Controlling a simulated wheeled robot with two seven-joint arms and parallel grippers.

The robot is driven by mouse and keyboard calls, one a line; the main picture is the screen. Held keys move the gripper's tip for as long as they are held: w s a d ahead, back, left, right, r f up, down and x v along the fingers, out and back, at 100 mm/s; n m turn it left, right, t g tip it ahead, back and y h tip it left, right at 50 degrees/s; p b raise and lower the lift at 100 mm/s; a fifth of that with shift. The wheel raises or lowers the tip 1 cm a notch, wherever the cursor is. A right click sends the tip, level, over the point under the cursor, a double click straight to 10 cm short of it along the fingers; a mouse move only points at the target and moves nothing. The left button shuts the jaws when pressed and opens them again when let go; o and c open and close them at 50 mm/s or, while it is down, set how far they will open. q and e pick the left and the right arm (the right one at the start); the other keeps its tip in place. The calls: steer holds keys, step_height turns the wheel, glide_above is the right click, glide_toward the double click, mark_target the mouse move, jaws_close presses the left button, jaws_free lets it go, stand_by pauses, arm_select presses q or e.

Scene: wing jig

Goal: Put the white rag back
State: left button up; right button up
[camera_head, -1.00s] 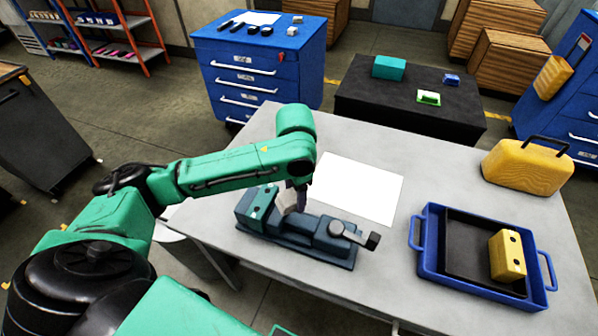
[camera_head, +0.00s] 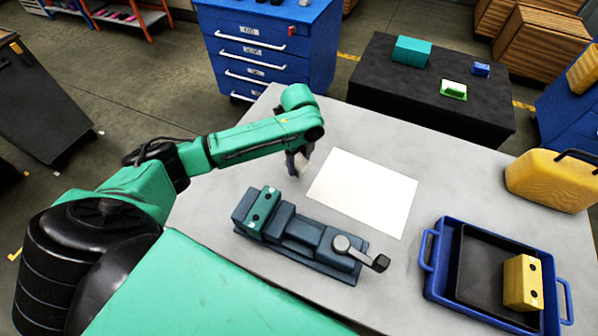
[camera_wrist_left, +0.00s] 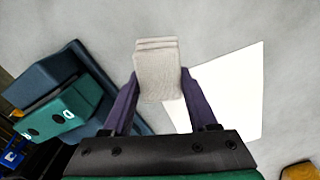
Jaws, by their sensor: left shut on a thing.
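The white rag (camera_wrist_left: 158,75) is a small folded, pale grey-white pad. In the left wrist view it sits between the two purple fingers of my left gripper (camera_wrist_left: 158,92), which is shut on it. In the head view the left gripper (camera_head: 297,165) points down behind the blue-grey vise (camera_head: 305,238), just left of the white sheet (camera_head: 365,190). The rag (camera_head: 304,164) shows only partly there, beside the fingers. I cannot tell whether it touches the table. My right gripper is not in view.
The grey table (camera_head: 215,185) has free room around the sheet. A blue tray (camera_head: 432,250) with a yellow block (camera_head: 522,283) stands at the right. A yellow case (camera_head: 550,182) is behind it. The vise handle (camera_head: 365,255) sticks out to the right.

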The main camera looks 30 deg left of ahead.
mark_target(300, 181)
arm_select(q)
steer(key=shift+f, duration=3.2)
steer(key=o, duration=1.3)
steer(key=shift+r, duration=0.2)
step_height(300, 181, up, 12)
steer(key=shift+r+b, duration=0.1)
steer(key=shift+b, duration=0.2)
